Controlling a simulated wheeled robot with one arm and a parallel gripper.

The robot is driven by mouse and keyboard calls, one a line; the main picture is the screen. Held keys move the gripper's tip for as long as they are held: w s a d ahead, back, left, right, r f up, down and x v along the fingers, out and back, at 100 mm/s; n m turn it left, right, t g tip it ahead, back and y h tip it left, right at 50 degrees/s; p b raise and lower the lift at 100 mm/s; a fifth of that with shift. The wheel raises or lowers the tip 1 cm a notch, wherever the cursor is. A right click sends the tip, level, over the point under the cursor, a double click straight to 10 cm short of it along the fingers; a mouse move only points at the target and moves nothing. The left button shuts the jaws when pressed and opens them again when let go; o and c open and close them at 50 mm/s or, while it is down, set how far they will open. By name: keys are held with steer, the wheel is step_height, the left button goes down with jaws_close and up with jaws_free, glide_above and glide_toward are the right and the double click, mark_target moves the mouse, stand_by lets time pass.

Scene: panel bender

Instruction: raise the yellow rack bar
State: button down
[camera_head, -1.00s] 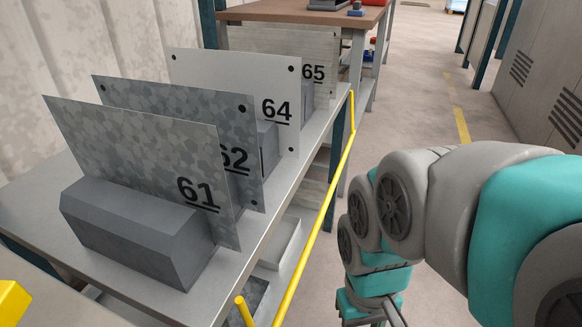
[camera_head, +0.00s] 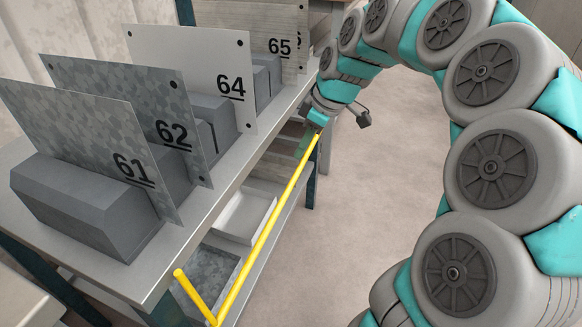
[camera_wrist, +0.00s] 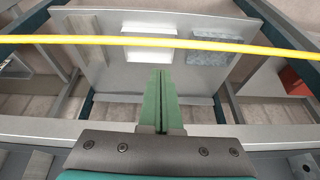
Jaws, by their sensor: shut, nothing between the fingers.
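The yellow rack bar (camera_head: 262,240) runs along the front of the rack, below the tabletop edge, with a bent end at the near left. In the wrist view the bar (camera_wrist: 160,42) crosses the whole picture, just past my fingertips. My gripper (camera_head: 302,146) is at the far part of the bar, its green fingers pointing down on the rack side. In the wrist view the fingers of my gripper (camera_wrist: 160,72) are together, with nothing between them. I cannot tell whether they touch the bar. The bar's far end is hidden by my wrist.
Plates 61 (camera_head: 85,140), 62 (camera_head: 130,105), 64 (camera_head: 190,62) and 65 (camera_head: 255,25) stand in grey blocks on the tabletop (camera_head: 165,255). A lower shelf holds a white tray (camera_head: 243,216) and a grey one (camera_head: 207,278). The floor to the right is open.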

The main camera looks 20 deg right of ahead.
steer(key=w+d+x, duration=0.1)
steer(key=x, duration=0.9)
steer(key=shift+w+p, duration=0.35)
steer(key=shift+s+d+r, duration=0.1)
steer(key=shift+s+d, duration=0.15)
steer(key=shift+s, duration=0.05)
steer(key=shift+d, duration=0.1)
